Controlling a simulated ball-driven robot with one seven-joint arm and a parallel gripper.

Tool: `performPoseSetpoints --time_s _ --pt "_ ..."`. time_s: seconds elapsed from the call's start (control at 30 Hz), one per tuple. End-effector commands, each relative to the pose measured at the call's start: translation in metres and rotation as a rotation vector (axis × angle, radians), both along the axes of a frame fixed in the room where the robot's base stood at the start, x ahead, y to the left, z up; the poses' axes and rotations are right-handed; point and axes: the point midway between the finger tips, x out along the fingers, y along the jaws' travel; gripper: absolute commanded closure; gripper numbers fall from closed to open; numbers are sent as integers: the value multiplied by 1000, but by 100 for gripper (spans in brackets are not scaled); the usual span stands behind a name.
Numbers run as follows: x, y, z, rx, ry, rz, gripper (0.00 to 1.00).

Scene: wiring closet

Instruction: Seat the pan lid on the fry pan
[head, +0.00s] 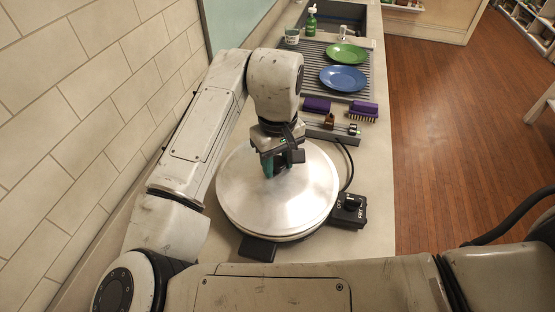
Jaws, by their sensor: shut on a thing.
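The pan lid (308,200) is a wide, round, shiny silver disc in the middle of the head view. My gripper (280,166) is over the lid's upper middle, pointing down, with teal on its fingers. It is shut on the lid's knob, which the fingers mostly hide. The fry pan is under the lid and almost wholly covered. Its dark handle (257,249) sticks out at the near side, and a thin rim shows below the lid's near edge. I cannot tell whether the lid rests on the pan or hangs just above it.
A black control box (348,210) with a dial and cable stands right of the pan. A tiled wall (90,85) bounds the counter's left.

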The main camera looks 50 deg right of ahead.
Motion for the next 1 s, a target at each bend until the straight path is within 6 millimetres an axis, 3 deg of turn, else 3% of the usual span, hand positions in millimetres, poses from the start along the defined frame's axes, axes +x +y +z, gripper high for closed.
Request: performPoseSetpoints --time_s 1.0 --pt "0 0 -13 0 0 1 100"
